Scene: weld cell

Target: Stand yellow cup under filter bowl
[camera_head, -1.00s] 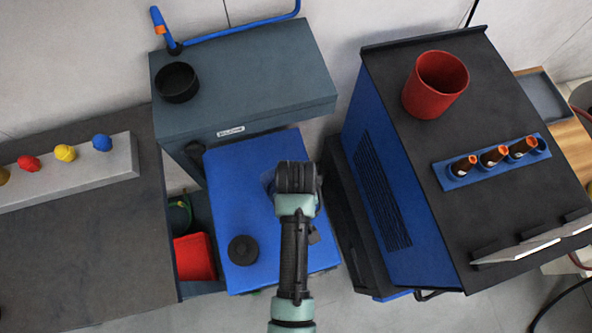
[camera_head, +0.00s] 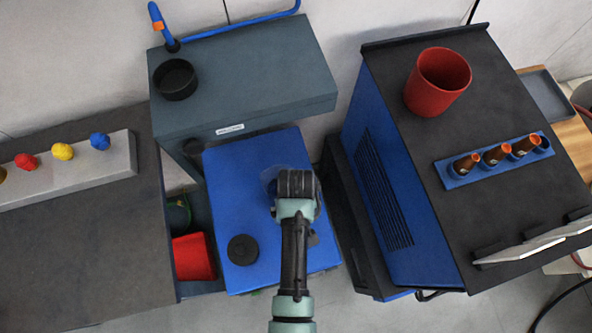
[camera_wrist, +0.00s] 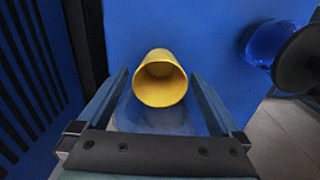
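The yellow cup (camera_wrist: 160,82) shows in the wrist view with its mouth facing the camera, in front of a blue surface (camera_wrist: 215,25). My gripper (camera_wrist: 160,73) is open. Its two fingers lie on either side of the cup, with visible gaps between them and it. A translucent blue bowl (camera_wrist: 262,42), which looks like the filter bowl, is at the upper right beside a dark round part (camera_wrist: 300,62). In the head view my gripper (camera_head: 296,188) is over the blue box; its fingers and the cup are hidden. A black round cap (camera_head: 242,249) is to its lower left.
A grey cabinet (camera_head: 270,75) with a black ring (camera_head: 175,80) stands behind. The blue and black machine (camera_head: 430,150) on the right carries a red cup (camera_head: 437,82) and a blue rack (camera_head: 495,160). A red bin (camera_head: 193,256) is lower left.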

